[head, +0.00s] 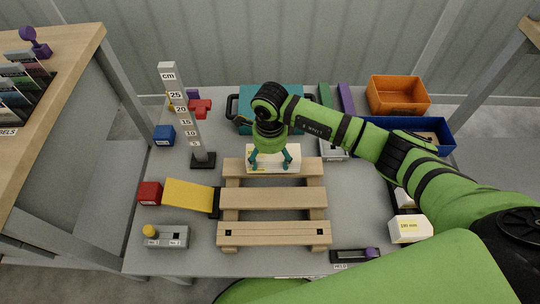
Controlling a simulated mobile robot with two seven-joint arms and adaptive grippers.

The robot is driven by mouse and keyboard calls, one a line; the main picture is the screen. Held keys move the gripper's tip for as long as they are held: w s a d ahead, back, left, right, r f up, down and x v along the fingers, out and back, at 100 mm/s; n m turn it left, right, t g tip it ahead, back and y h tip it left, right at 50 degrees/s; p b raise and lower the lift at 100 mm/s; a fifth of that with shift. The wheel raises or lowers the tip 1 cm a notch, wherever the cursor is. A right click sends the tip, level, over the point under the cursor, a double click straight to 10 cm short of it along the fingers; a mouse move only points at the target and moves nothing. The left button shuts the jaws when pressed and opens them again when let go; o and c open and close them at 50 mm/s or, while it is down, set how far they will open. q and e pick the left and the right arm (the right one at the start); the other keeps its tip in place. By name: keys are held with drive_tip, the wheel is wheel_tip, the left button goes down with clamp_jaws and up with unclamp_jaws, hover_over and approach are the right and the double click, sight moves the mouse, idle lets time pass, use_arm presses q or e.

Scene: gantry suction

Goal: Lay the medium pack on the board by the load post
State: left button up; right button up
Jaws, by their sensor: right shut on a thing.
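Another white pack (410,229) with a yellow millimetre label stands at the right of the table. I cannot tell which board or post is meant as the load post. My left gripper is not in view.
A grey post marked in cm (182,110) stands left of the pallet. A yellow wedge (188,195), red block (150,193) and grey button box (166,236) lie at left. Behind are a teal case (292,97), an orange bin (398,94) and a blue bin (436,130).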

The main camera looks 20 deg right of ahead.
sight(270, 156)
drive_tip(key=shift+f+b, duration=1.05)
drive_tip(key=o, duration=1.4)
drive_tip(key=shift+c, duration=0.2)
drive_tip(key=shift+r, duration=4.05)
